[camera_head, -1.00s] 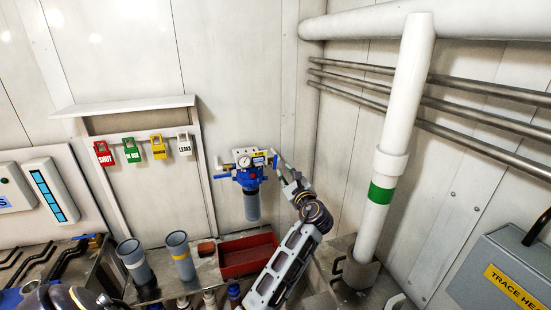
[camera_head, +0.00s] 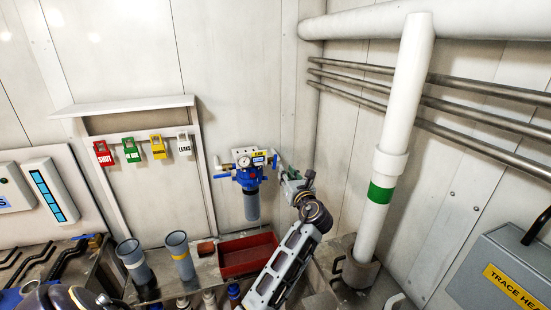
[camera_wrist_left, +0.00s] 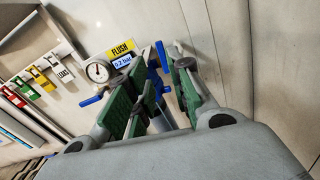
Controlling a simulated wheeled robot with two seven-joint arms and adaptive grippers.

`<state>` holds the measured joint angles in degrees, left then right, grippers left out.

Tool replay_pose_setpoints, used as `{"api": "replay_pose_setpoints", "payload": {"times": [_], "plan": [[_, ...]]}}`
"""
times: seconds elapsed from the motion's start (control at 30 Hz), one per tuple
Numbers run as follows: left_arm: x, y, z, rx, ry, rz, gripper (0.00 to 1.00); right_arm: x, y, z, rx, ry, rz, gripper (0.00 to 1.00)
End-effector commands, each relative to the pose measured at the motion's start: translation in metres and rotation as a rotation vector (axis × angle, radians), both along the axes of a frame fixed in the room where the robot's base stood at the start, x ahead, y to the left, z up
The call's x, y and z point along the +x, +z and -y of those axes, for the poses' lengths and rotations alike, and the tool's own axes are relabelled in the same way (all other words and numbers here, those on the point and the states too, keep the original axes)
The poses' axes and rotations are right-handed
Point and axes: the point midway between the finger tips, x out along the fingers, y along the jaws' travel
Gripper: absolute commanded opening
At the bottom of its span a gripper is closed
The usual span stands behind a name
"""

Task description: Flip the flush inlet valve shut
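The flush unit has a blue body (camera_head: 248,178), a round gauge and a yellow FLUSH label, and is fixed to the wall. In the wrist view its gauge (camera_wrist_left: 98,71) and label (camera_wrist_left: 120,48) are clear. A blue lever (camera_head: 222,176) sticks out at its left, also in the wrist view (camera_wrist_left: 91,101). Another blue lever (camera_wrist_left: 162,57) stands at its right, just beyond my fingers. My left gripper (camera_head: 288,182) is right of the unit. In the wrist view its green-padded fingers (camera_wrist_left: 163,102) are apart, with no object clearly held. Which lever is the inlet valve is not readable. My right gripper is not in view.
A red tray (camera_head: 224,270) and two grey cups (camera_head: 176,240) stand on the bench below. Coloured tags (camera_head: 157,147) hang on a rack at left. A white vertical pipe (camera_head: 385,160) stands right of my arm. The wall between rack and unit is clear.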

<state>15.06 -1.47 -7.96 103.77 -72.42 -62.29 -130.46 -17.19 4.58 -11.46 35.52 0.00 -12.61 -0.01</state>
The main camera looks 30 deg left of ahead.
Motion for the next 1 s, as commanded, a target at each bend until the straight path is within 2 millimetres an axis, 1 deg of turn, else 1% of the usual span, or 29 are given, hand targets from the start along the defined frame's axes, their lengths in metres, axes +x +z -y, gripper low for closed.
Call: {"api": "replay_pose_setpoints", "payload": {"times": [0.27,0.47,1.0], "plan": [[0.003,0.0,-0.004,0.0,0.001,0.0,0.21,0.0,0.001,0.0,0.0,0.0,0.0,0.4],[0.013,0.001,-0.015,0.001,0.001,0.001,0.21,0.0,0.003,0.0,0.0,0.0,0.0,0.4],[0.057,0.001,-0.067,-0.001,0.001,0.002,0.21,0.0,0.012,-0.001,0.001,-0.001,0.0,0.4]]}}
